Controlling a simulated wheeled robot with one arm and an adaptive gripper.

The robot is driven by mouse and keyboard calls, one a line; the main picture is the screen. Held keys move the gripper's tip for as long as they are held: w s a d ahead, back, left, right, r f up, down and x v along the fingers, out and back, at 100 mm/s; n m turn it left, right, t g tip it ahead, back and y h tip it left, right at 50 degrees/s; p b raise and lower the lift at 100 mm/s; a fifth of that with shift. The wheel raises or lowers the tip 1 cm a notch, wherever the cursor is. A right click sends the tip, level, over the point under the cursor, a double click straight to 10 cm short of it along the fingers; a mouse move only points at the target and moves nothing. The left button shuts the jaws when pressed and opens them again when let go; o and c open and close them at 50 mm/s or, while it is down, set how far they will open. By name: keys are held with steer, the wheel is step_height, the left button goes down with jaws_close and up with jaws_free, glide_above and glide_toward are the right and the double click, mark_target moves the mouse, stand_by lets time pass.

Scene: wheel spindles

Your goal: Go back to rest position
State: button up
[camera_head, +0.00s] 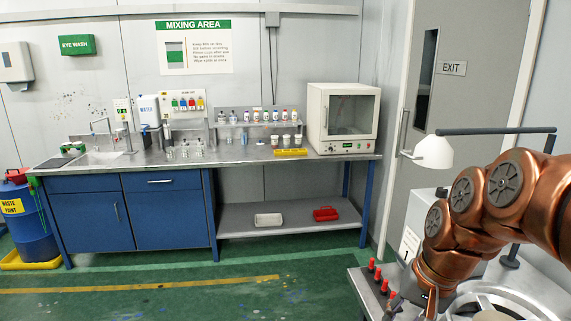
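My copper-coloured arm reaches in from the right edge and bends down toward a grey bench (358,282) at the lower right. My gripper (408,306) is at the bottom edge, mostly cut off and partly hidden by the arm, so I cannot tell whether it is open or holds anything. Several red-tipped upright pieces (378,274) stand in a row on the bench, just left of my gripper. A pale round rim (515,291) shows at the bottom right, partly behind the arm.
A white lamp (434,152) and a grey box (425,205) are close to the arm. Behind is a steel counter (225,153) with blue cupboards and a white oven (343,118). A blue barrel (28,225) stands at the left. The green floor (220,295) between is clear.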

steer(key=s+a+f+n+g+h, duration=0.1)
steer(key=s+f, duration=0.3)
steer(key=s, duration=0.5)
steer(key=s+a+f+n+g+h, duration=0.1)
steer(key=s+f+n+g, duration=0.1)
steer(key=s, duration=0.7)
step_height(320, 180, down, 2)
steer(key=shift+s+n, duration=0.25)
steer(key=shift+n, duration=0.65)
stand_by(0.8)
